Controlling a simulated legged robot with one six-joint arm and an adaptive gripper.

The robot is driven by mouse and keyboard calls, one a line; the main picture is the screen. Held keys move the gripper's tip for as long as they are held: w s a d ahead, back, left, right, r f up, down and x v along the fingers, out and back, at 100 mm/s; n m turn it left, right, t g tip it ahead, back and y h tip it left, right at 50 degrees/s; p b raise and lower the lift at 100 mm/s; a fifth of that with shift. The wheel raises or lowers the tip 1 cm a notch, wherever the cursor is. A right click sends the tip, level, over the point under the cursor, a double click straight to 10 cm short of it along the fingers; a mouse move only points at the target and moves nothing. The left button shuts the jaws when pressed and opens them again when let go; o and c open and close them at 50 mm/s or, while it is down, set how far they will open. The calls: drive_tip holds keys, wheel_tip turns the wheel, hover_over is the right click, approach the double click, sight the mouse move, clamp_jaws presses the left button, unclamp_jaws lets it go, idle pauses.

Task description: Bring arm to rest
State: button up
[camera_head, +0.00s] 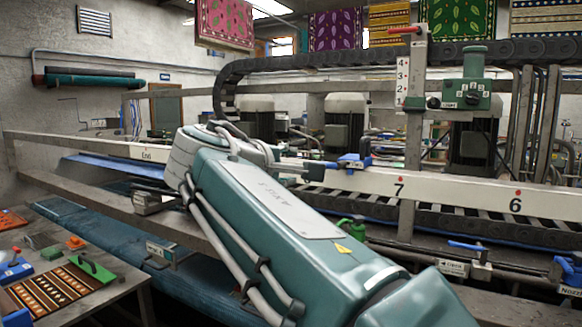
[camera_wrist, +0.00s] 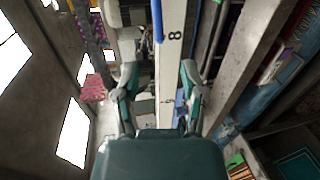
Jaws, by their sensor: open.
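My arm (camera_head: 275,225) reaches from the lower right of the head view up and to the left, across the rug scrubber's rails. Its far joint bends near the rail on the left, and I cannot clearly make out the fingers there. In the wrist view my gripper (camera_wrist: 159,72) has its two fingers spread apart, with nothing held between them. A pale beam marked 8 (camera_wrist: 173,45) runs behind the gap between the fingers. The wrist housing hides the lower middle of that view.
The rug scrubber's white beam (camera_head: 450,190) carries numbers and blue-handled valves (camera_head: 348,162). A table (camera_head: 105,292) with a patterned rug piece (camera_head: 48,290) stands at lower left. Rugs (camera_head: 335,30) hang at the back.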

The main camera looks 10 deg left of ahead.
drive_tip(key=s+d+f+m+g+y, duration=0.1)
drive_tip(key=s+d+f+m+g, duration=0.25)
drive_tip(key=d+f, duration=0.5)
drive_tip(key=s+d+f+m+g+y, duration=0.15)
drive_tip(key=s+d+f+g, duration=0.35)
drive_tip(key=d, duration=0.6)
drive_tip(key=s+d+f+m+y, duration=0.1)
drive_tip(key=s+d+f+m, duration=0.2)
drive_tip(key=s+f, duration=0.5)
drive_tip(key=s+d+f+m+y, duration=0.2)
drive_tip(key=s+f+m, duration=0.4)
drive_tip(key=f, duration=0.6)
drive_tip(key=shift+s+d+m+g, duration=0.3)
drive_tip(key=shift+s+d+g, duration=0.1)
drive_tip(key=shift+s, duration=0.75)
